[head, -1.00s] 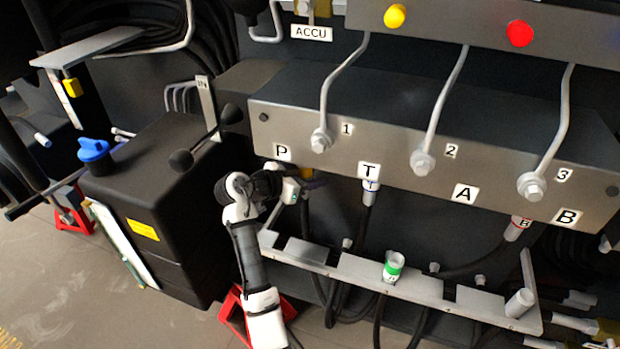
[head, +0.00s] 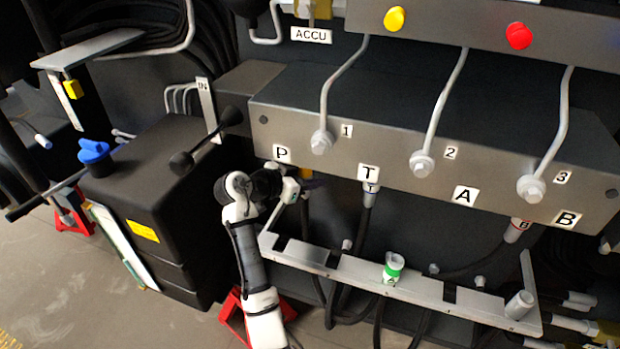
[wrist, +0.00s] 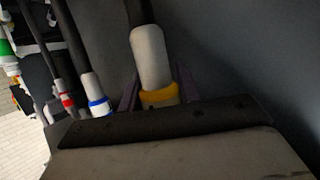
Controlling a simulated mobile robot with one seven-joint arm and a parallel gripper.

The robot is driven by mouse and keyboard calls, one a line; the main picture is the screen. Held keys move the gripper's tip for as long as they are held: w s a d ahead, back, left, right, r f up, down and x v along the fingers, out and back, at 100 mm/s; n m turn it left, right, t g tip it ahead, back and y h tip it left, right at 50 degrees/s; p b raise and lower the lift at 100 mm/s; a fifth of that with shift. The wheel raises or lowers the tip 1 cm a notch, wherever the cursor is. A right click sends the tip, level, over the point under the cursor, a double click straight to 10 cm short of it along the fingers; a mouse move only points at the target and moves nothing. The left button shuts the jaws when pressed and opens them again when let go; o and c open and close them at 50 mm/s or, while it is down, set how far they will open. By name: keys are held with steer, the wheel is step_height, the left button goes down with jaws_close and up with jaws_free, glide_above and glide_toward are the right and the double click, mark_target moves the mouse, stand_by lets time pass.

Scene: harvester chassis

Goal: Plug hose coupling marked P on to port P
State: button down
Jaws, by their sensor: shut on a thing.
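The yellow-banded hose coupling (wrist: 152,58) is between the fingers of my gripper (wrist: 160,92) in the wrist view, with its dark hose running off at the top. Its mark cannot be read. In the head view my gripper (head: 308,186) is just below the lower edge of the valve block, by the P label (head: 282,153). A bit of the yellow band (head: 306,173) shows there, close under the block. Port P itself is hidden, so I cannot tell whether the coupling touches it or is on it.
The blue-banded coupling hangs under T (head: 371,192), and the red-banded one under B (head: 517,230). The green-banded coupling (head: 392,268) stands in the slotted rail (head: 340,268) below. A black tank (head: 160,200) is close left of my arm.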

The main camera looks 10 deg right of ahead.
steer(key=shift+r+p, duration=0.75)
steer(key=shift+r, duration=0.8)
steer(key=c, duration=0.9)
jaws_free()
steer(key=shift+f, duration=0.1)
steer(key=shift+a, duration=0.1)
